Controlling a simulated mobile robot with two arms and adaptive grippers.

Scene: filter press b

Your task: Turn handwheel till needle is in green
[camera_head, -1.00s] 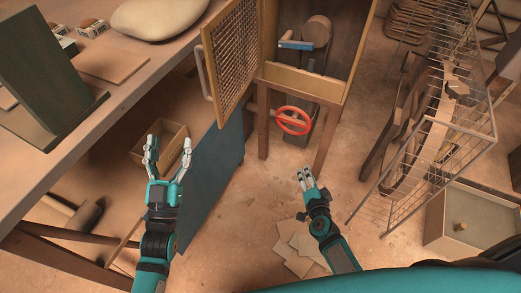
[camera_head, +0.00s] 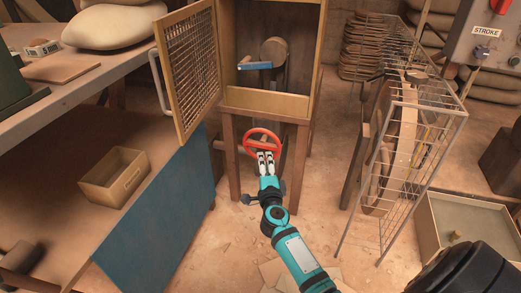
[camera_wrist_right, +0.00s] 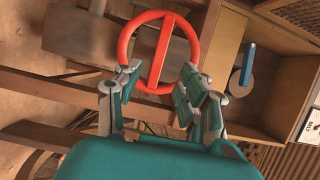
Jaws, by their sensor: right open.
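The red handwheel (camera_head: 263,130) is mounted low on the front of the wooden press cabinet (camera_head: 265,104), below its open compartment. My right gripper (camera_head: 265,156) is at the lower part of the wheel, its fingers overlapping the rim in the head view. In the right wrist view, the handwheel (camera_wrist_right: 162,48) shows its ring and crossbar, with the open fingers of my right gripper (camera_wrist_right: 158,78) on either side of the lower rim. Whether they touch it I cannot tell. No gauge needle or green zone can be made out. My left gripper is out of view.
The mesh door (camera_head: 188,70) stands open left of the cabinet. A workbench (camera_head: 95,80) with a sack (camera_head: 115,25) runs along the left, a small wooden box (camera_head: 115,178) below. A wire rack (camera_head: 420,150) stands right. Floor is clear between cabinet and rack.

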